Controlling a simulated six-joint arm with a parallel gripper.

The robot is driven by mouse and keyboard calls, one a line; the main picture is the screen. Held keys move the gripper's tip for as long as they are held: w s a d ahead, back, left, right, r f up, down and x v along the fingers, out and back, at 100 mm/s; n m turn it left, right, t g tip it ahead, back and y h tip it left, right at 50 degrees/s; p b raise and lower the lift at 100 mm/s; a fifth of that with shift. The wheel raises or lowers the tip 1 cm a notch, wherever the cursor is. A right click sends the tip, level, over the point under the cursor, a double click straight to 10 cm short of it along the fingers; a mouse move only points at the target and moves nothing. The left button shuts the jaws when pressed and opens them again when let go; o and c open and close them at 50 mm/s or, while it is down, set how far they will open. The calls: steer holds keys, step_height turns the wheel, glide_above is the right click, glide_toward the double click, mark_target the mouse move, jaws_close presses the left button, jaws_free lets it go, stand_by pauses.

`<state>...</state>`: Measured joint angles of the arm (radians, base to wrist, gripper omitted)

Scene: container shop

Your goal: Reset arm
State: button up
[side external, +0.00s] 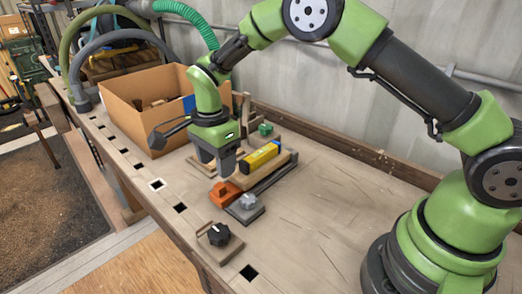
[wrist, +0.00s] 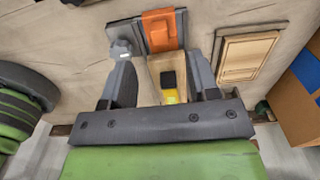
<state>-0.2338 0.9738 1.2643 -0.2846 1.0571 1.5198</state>
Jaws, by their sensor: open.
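My arm's gripper (side external: 218,163) hangs over the workbench (side external: 330,200), with its fingers pointing down. In the wrist view my gripper (wrist: 165,85) has its two dark fingers spread wide apart. A wooden block with a yellow and black piece (wrist: 168,82) shows in the gap between them, lower down. In the side view the yellow piece (side external: 260,157) lies on a wooden block just right of the fingers. I cannot tell whether the fingers touch anything.
An open cardboard box (side external: 135,105) stands behind my gripper at the left. An orange clamp piece (side external: 222,193), a grey knob piece (side external: 248,201) and a black knob (side external: 219,235) sit in front. A green piece (side external: 265,129) is behind. The bench's right part is clear.

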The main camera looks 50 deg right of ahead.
steer(key=shift+r, duration=0.25)
steer(key=s+d+r+n+t+y, duration=0.1)
steer(key=s+d+r+n+t, duration=0.15)
steer(key=s+r, duration=0.45)
steer(key=s+d+r+n+t, duration=0.1)
steer(key=s+d+r+n, duration=0.2)
steer(key=r, duration=0.8)
steer(key=s+d+r+n+t+y, duration=0.1)
steer(key=s+r+n+t, duration=0.1)
steer(key=s+n, duration=0.6)
steer(key=s+t, duration=0.1)
steer(key=s, duration=0.5)
steer(key=shift+s+r+t, duration=0.15)
steer(key=shift+s+t, duration=0.2)
steer(key=shift+n, duration=0.25)
steer(key=shift+c, duration=0.5)
